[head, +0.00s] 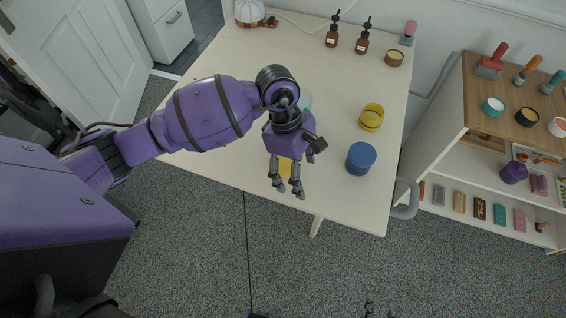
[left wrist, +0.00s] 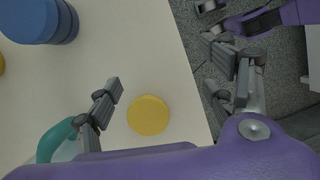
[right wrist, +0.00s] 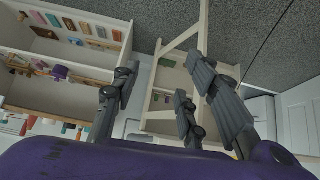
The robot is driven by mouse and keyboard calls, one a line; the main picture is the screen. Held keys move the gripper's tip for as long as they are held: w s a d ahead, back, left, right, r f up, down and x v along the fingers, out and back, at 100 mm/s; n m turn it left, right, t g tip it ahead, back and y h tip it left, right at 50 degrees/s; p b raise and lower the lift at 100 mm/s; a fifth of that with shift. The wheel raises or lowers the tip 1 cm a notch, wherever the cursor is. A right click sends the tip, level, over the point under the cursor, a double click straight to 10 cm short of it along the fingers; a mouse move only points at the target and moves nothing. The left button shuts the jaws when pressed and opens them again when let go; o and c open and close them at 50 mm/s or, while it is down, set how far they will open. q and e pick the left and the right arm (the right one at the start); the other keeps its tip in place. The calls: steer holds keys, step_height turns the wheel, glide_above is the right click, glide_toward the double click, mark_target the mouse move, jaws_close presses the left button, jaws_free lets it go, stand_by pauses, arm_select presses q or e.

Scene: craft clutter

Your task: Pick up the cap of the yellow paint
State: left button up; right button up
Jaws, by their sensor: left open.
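The yellow cap (head: 285,168) is a flat disc on the white table (head: 232,170) near its front edge, partly hidden by my left gripper in the head view. It shows whole in the left wrist view (left wrist: 148,115). My left gripper (head: 287,191) is open and empty above it, its fingers apart. In the left wrist view the cap lies between the fingers, nearer the left one. The yellow paint jar (head: 372,118) stands farther back to the right. My right gripper (right wrist: 165,75) is open and empty, off the table; only small tips show at the head view's bottom edge.
A blue jar (head: 361,158) stands at the table's right front. A teal object (left wrist: 57,140) is partly hidden beside my left gripper. Brown bottles (head: 332,32) and a small tan jar (head: 394,58) stand at the back. A shelf unit (head: 455,128) is to the right.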

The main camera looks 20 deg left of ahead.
mark_target(284, 164)
arm_select(q)
steer(key=w+a+y, duration=0.1)
steer(key=a, duration=0.1)
steer(key=w+a+t+y, duration=0.1)
steer(key=w+a, duration=0.1)
steer(key=w+a+r+y, duration=0.1)
steer(key=a, duration=0.1)
steer(key=shift+w+r+m, duration=0.1)
steer(key=shift+w+m, duration=0.2)
steer(key=shift+m, duration=0.1)
step_height(284, 164, down, 7)
steer(key=shift+w+d, duration=0.1)
steer(key=shift+w, duration=0.05)
steer(key=c, duration=0.9)
